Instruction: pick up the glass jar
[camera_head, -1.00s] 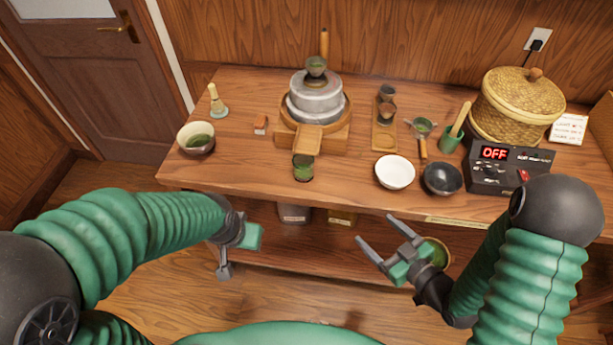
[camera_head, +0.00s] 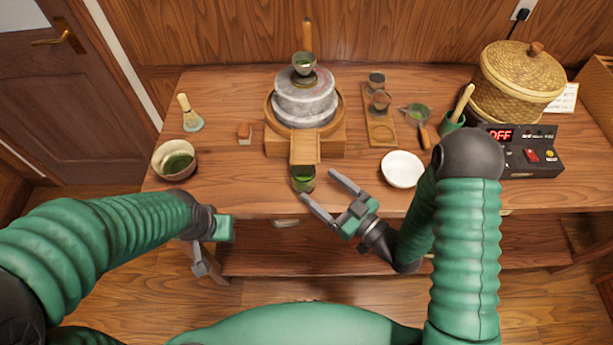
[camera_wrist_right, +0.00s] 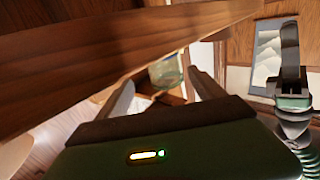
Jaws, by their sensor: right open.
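The glass jar (camera_head: 303,179), with green matter inside, stands upright near the table's front edge, just below the wooden spout of the stone mill (camera_head: 305,100). It also shows as pale greenish glass (camera_wrist_right: 165,72) beyond my fingers in the right wrist view. My right gripper (camera_head: 317,184) is open and empty. Its fingers point toward the jar from the lower right; whether they touch it cannot be told. My left gripper (camera_head: 222,229) hangs in front of the table at the left, and its jaws cannot be made out.
A white bowl (camera_head: 402,169) stands right of my right gripper. A tea bowl (camera_head: 175,160) and whisk (camera_head: 190,114) are at the left. A wooden tray with cups (camera_head: 379,128), a lidded basket (camera_head: 515,85) and a control box (camera_head: 522,150) are at the right. The table's front edge is close below the jar.

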